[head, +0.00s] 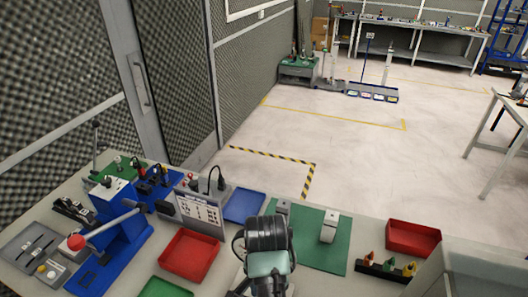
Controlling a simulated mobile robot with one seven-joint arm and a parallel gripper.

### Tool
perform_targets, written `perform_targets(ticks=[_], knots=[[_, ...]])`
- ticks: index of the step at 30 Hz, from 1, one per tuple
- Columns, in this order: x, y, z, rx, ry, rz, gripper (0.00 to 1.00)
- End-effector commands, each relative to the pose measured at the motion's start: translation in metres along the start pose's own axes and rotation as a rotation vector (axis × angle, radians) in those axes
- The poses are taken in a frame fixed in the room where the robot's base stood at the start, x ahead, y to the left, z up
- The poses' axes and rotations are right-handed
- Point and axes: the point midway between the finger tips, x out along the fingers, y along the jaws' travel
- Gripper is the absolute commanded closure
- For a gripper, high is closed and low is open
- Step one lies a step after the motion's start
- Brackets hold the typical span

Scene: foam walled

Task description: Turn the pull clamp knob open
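A red ball knob (76,242) sits at the near left end of a pale lever (110,224). The lever rises toward the right over a blue fixture (112,255) on the left part of the bench. This looks like the pull clamp, though its clamping parts are too small to make out. My arm (267,235), with a black ribbed joint and a teal link, shows at the bottom middle, well to the right of the knob and apart from it. My gripper's fingers do not show.
A sign panel (200,213), red tray (190,256) and blue tray (244,205) stand between knob and arm. A grey box with buttons (47,271) lies left of the knob. A green mat (310,250) with pale blocks lies right of my arm. The floor beyond is mostly clear.

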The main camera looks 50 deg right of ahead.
Motion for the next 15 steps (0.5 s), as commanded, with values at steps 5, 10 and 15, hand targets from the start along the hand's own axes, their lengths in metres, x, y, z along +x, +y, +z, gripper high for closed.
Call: perform_targets(ticks=[5,10,15], knots=[[0.029,-0.001,0.0,-0.003,0.002,-0.003,0.33],[0.06,-0.001,0.001,-0.005,0.001,0.0,0.33],[0.093,-0.001,0.0,-0.005,0.001,-0.003,0.33]])
